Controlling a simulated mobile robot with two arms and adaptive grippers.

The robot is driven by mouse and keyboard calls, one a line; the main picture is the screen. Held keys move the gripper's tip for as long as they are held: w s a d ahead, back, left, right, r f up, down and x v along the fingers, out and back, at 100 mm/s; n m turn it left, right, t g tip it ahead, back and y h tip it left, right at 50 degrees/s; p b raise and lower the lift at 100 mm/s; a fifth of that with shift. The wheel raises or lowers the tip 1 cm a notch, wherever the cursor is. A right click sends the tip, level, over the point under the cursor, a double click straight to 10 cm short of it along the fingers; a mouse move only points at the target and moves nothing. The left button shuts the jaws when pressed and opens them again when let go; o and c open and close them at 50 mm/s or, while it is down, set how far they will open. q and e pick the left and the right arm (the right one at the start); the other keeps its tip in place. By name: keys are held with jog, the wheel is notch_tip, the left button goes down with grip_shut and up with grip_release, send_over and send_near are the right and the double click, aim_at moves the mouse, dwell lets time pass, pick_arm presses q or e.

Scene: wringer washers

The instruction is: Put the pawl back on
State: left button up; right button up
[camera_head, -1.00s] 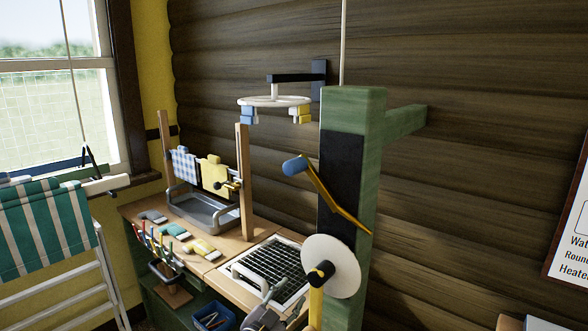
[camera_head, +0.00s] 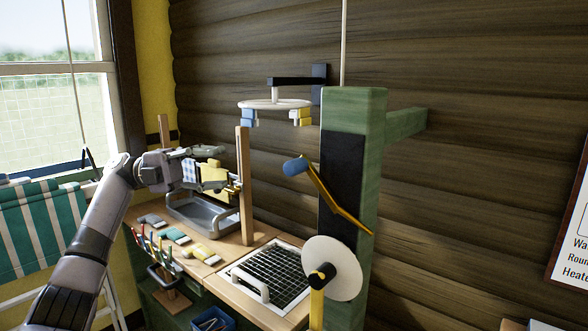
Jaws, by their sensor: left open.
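No part can be surely told as the pawl. A yellow bar with a blue end (camera_head: 318,185) slants across the dark plate of the green post (camera_head: 350,120). Below it, a white disc (camera_head: 340,268) with a black hub sits over a yellow handle (camera_head: 316,305). My left gripper (camera_head: 216,167) is open at the end of the arm from the left. It overlaps the yellow cloth and rack in the picture; whether it touches them I cannot tell. My right gripper is out of view.
The workbench holds a grey tray (camera_head: 203,222), a dark grid mat (camera_head: 265,282), small brushes (camera_head: 200,254), and a tool holder (camera_head: 163,274). A wooden upright (camera_head: 245,185) stands left of the green post. A round hanger (camera_head: 275,104) juts from the wall. A blue bin (camera_head: 212,321) stands low.

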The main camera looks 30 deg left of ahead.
aim_at(286, 168)
pick_arm(q)
jog(key=p+x, duration=0.1)
jog(key=x, duration=1)
jog(key=p+x, duration=0.1)
jog(key=x, duration=0.5)
jog(key=shift+s+d+f+p, duration=0.1)
jog(key=shift+s+f+p, duration=0.05)
jog(key=shift+s+p, duration=0.2)
jog(key=shift+c, duration=0.3)
grip_shut()
